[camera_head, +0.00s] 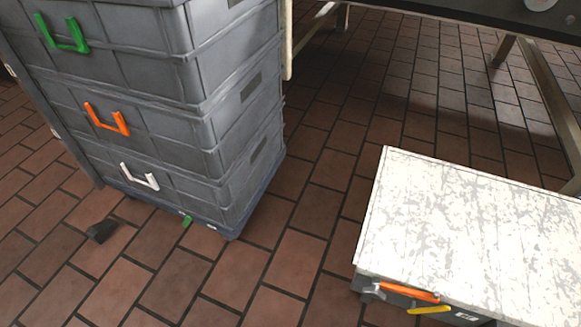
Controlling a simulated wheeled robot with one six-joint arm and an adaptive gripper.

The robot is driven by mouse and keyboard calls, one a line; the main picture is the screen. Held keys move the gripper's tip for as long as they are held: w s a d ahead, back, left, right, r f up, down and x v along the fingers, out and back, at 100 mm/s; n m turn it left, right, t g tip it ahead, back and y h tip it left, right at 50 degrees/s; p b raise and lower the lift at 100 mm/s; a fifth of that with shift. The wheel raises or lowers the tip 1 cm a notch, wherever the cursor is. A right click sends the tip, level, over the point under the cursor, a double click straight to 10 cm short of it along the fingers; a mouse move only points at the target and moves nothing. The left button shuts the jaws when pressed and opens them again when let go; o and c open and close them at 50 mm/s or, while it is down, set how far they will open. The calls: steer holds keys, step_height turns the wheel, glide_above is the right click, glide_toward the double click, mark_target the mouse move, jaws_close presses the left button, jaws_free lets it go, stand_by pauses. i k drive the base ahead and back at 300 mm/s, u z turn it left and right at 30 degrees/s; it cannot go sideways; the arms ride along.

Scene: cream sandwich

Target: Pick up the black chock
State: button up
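The black chock (102,230) is a small dark wedge-like block. It lies on the brick floor at the lower left, in front of the stack of grey crates and a little apart from it. Nothing covers it. My gripper is not in the view.
Stacked grey crates (140,67) with green, orange and white handles stand on a dark base (262,196) at the left. A worn white-topped box (470,230) with orange and yellow handles is at lower right. A table (470,17) stands behind. Brick floor between is clear.

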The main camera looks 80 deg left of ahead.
mark_target(99, 231)
steer(key=u, duration=3.9)
steer(key=i, duration=1)
steer(key=u, duration=0.75)
steer(key=i, duration=0.6)
steer(key=u, duration=0.75)
